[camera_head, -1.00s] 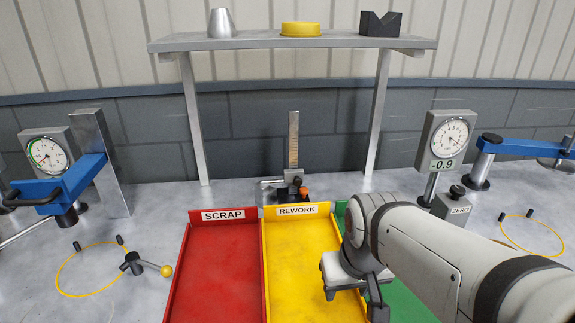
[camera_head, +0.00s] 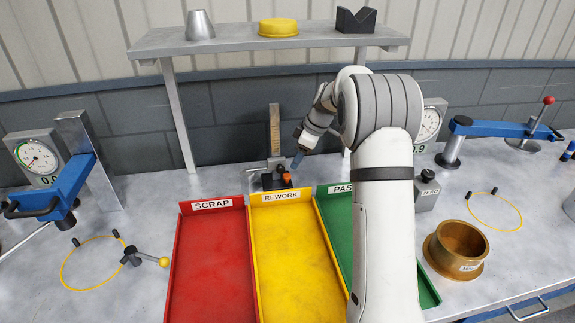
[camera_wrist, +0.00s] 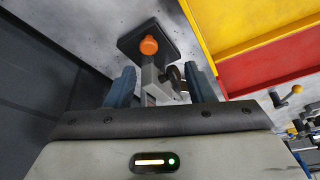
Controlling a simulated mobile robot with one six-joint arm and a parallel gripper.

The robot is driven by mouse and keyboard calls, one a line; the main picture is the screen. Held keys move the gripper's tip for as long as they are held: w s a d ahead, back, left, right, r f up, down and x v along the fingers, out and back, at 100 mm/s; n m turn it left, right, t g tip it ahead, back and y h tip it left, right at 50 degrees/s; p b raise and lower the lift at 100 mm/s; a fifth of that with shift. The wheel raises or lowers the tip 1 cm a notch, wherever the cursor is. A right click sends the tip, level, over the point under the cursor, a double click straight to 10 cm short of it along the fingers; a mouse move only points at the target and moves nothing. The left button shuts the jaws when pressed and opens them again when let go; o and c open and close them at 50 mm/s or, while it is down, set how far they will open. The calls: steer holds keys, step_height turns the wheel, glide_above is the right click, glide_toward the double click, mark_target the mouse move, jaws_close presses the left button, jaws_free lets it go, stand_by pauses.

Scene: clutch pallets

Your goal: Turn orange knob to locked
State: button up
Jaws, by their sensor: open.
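The orange knob (camera_head: 287,179) sits low on the height gauge (camera_head: 275,135), which stands on the bench behind the yellow tray. The wrist view shows the knob (camera_wrist: 149,46) on the gauge's dark base, beyond my fingers. My gripper (camera_head: 299,160) is just above and beside the knob, at the right of the gauge's upright scale. In the wrist view my gripper (camera_wrist: 161,84) is open, with its blue fingers on either side of part of the gauge. The fingers appear apart from the knob. Whether they touch the gauge I cannot tell.
Red SCRAP (camera_head: 213,204), yellow REWORK (camera_head: 282,196) and green PASS (camera_head: 337,189) trays lie in front of the gauge. A shelf (camera_head: 240,42) spans above. A dial gauge (camera_head: 38,158) stands left. A brass ring (camera_head: 460,240) stands right on the bench.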

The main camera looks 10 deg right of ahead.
mark_target(288, 175)
steer(key=shift+n, duration=0.5)
steer(key=x, duration=0.3)
steer(key=w+p+x, duration=0.1)
steer(key=x, duration=0.2)
steer(key=p+x, duration=0.1)
steer(key=x, duration=0.2)
steer(key=shift+w+d, duration=0.25)
steer(key=shift+w, duration=0.1)
steer(key=c, duration=1)
steer(key=shift+f+m+b, duration=0.2)
steer(key=shift+m+b, duration=0.2)
steer(key=shift+b, duration=0.3)
steer(key=shift+r+m+t+b, duration=0.25)
steer(key=shift+m+t+b, duration=0.05)
steer(key=shift+m+b, duration=0.15)
